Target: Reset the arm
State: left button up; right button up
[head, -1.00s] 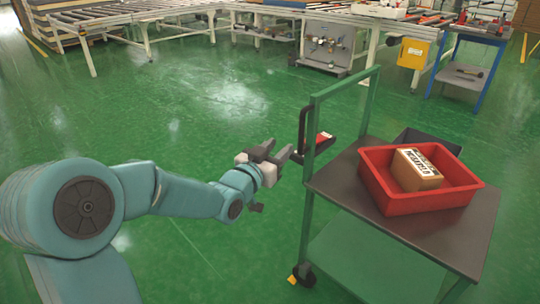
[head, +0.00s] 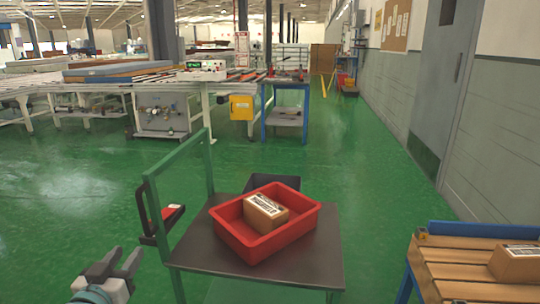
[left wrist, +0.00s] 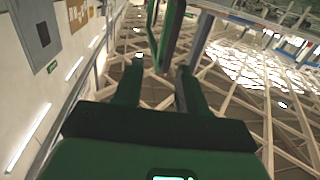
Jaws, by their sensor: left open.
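My left gripper (head: 112,270) is at the lower left of the head view, left of the cart. Its fingers are apart and nothing is between them. In the left wrist view its two fingers (left wrist: 160,88) also stand apart, with the ceiling, a wall and a green bar behind them. Most of my left arm is below the frame in the head view. My right gripper does not show in either view.
A cart (head: 300,268) with a green handle (head: 209,165) carries a red bin (head: 262,243) with a cardboard box (head: 266,212) in it. A slatted wooden table (head: 440,270) with another box stands at right. Green floor lies open beyond the cart.

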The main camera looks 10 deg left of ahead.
pick_arm(q)
jog(key=d+f+g+h, duration=0.25)
jog(key=d+f, duration=0.45)
jog(key=f, duration=0.5)
jog(key=d+f+g+h, duration=0.2)
jog(key=d+f+g, duration=0.2)
jog(key=d+f, duration=0.6)
jog(key=s+d+f+g+h, duration=0.1)
jog(key=s+d+f+g, duration=0.35)
jog(key=s+f, duration=0.5)
jog(key=s+d+f+g+h, duration=0.1)
jog(key=s+d+f+g, duration=0.35)
jog(key=s+f, duration=0.55)
notch_tip(320, 180, up, 25)
jog(key=s+a+g+p, duration=0.1)
jog(key=s+p, duration=0.1)
jog(key=p, duration=2.2)
jog(key=shift+s, duration=0.35)
